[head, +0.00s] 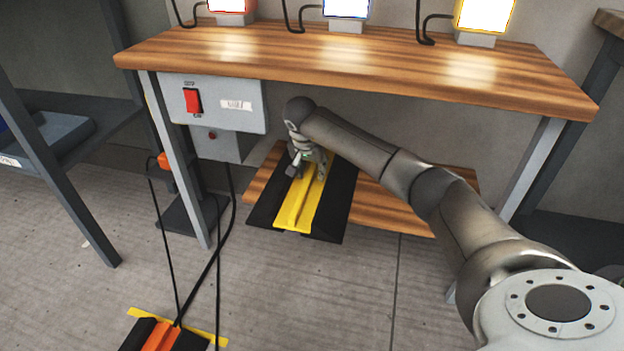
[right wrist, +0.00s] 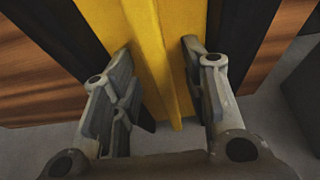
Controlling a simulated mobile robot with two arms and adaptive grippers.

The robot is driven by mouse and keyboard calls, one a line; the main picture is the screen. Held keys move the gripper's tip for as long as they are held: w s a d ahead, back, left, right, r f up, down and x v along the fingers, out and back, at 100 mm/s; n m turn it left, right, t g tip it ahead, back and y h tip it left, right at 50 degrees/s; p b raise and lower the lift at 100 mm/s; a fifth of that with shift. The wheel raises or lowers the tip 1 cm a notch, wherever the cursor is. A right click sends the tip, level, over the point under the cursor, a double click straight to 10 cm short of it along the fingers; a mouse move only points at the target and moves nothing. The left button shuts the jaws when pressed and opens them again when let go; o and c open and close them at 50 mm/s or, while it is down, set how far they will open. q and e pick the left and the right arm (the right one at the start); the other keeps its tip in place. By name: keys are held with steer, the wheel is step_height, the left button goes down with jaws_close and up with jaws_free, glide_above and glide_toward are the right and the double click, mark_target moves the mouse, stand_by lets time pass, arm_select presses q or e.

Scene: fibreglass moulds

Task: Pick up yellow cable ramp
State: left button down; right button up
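The yellow cable ramp (head: 297,212) has a yellow middle strip between black sides. It lies on the wooden lower shelf (head: 400,212) under the bench, and its near end sticks out past the shelf's front edge. My right gripper (head: 306,171) is down at the ramp's yellow strip. In the right wrist view, its two fingers (right wrist: 158,50) stand apart with part of the yellow strip (right wrist: 157,75) between them. I cannot tell whether the fingertips touch it. The gripper hides part of the ramp in the head view. My left gripper is not in view.
The wooden benchtop (head: 350,65) is above the shelf. A grey switch box (head: 213,103) hangs at its left. Black cables run down to an orange and black cable ramp (head: 160,336) on the floor. A dark rack (head: 45,150) stands at left. The front floor is mostly clear.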

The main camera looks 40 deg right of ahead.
jaws_close()
steer(key=shift+r, duration=0.1)
stand_by(0.3)
steer(key=shift+w+r, duration=0.1)
